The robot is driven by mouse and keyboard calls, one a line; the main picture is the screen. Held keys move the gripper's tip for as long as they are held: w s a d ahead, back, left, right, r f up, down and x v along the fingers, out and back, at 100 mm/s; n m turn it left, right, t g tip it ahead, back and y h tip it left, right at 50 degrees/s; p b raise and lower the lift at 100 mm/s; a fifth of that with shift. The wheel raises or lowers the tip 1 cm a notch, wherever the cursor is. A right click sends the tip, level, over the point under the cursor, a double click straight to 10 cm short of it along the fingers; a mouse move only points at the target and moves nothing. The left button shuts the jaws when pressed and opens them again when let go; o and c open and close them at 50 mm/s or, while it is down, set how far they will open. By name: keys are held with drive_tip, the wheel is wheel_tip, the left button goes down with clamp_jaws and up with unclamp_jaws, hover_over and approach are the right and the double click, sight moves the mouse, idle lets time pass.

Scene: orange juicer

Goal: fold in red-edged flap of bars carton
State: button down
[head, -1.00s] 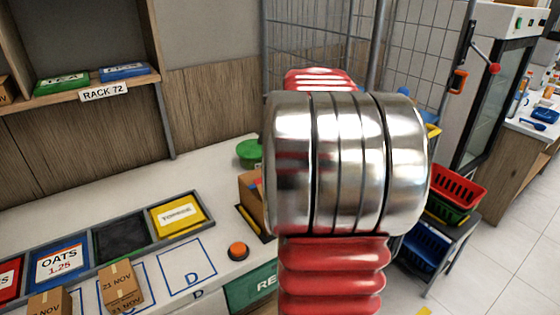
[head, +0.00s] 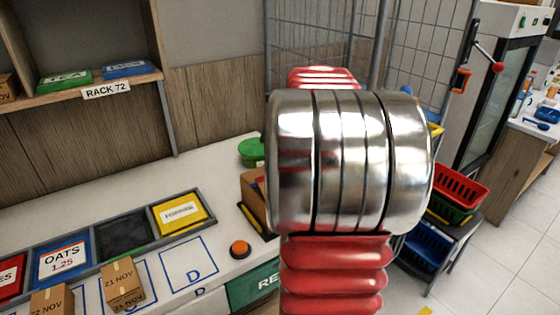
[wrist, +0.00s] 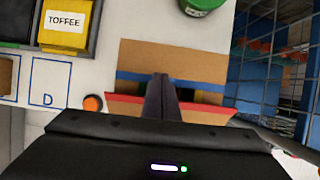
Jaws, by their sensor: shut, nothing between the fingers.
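The bars carton is a brown box, seen from above in the wrist view. Its far brown flap (wrist: 172,58) lies spread out, with a blue strip along its near side. The red-edged flap (wrist: 125,106) is on the near side, its red edge facing the dark opening. My gripper (wrist: 161,80) has its dark fingers together and empty. They reach over the middle of the red-edged flap and the opening; I cannot tell whether they touch. In the head view my arm hides most of the carton (head: 252,194), and the gripper is hidden.
An orange button (wrist: 92,103) is left of the carton, and a green round tub (head: 251,152) stands behind it. A yellow TOFFEE pack (wrist: 66,22) sits in a divided tray. A wire cage (wrist: 284,50) rises close on the right. The white counter between tray and carton is clear.

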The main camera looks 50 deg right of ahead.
drive_tip(key=shift+r, duration=0.1)
idle(0.3)
drive_tip(key=shift+r, duration=0.7)
drive_tip(key=shift+r, duration=0.1)
drive_tip(key=v, duration=0.4)
drive_tip(key=shift+s+r, duration=0.25)
drive_tip(key=shift+s, duration=0.15)
wheel_tip(320, 180, up, 9)
drive_tip(key=w, duration=0.1)
drive_tip(key=shift+f, duration=0.2)
